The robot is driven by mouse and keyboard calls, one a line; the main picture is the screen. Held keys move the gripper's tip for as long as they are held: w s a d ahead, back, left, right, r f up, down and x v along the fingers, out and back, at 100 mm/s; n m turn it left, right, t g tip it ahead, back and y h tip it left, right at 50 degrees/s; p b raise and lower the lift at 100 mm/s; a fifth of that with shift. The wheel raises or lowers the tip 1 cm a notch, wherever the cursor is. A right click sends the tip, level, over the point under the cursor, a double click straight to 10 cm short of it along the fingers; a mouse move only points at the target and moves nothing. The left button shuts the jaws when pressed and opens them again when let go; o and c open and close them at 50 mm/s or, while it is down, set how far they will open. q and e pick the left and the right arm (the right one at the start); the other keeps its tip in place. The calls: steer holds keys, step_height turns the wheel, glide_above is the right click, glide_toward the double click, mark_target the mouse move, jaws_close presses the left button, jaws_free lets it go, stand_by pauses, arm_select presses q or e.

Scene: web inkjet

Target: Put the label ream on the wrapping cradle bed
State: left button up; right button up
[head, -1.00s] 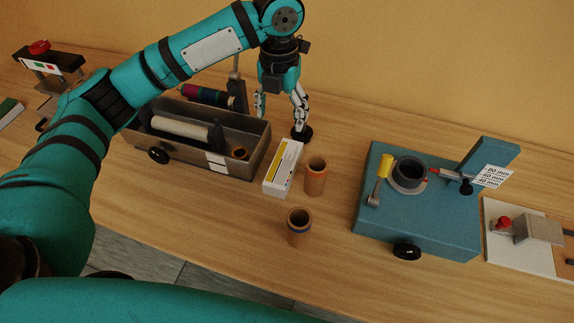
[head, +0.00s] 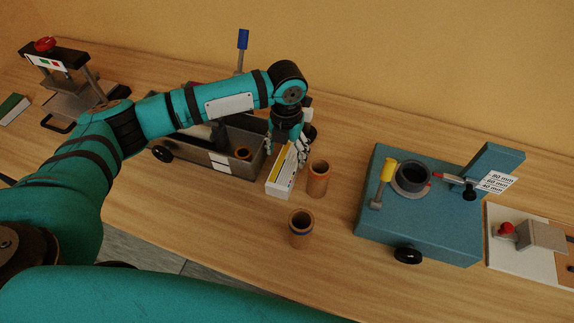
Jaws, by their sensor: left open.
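A white box with a yellow edge and printed marks, which looks like the label ream (head: 279,187), lies on the table beside the grey tray. My left gripper (head: 287,149) is above its far end, fingers pointing down and apart, one on each side of the box; I cannot tell if they touch it. The far end of the box is partly hidden by the gripper. At the far left stands a frame with a red knob and a flat grey bed (head: 68,104), possibly the wrapping cradle; nothing lies on that bed. My right gripper is not in view.
Two brown cores (head: 318,180) (head: 300,229) stand close to the box. A grey tray (head: 243,172) is partly behind my left arm. A blue machine (head: 430,222) stands to the right, a white plate (head: 512,254) beyond it. A green block (head: 14,109) lies far left.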

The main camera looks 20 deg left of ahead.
mark_target(287, 163)
arm_select(q)
steer(key=f, duration=0.1)
steer(key=f+p, duration=0.1)
steer(key=f, duration=0.1)
steer(key=shift+s+d+f, duration=0.15)
steer(key=shift+s+f, duration=0.1)
steer(key=shift+f, duration=0.65)
steer(key=shift+r, duration=0.1)
steer(key=c, duration=1.3)
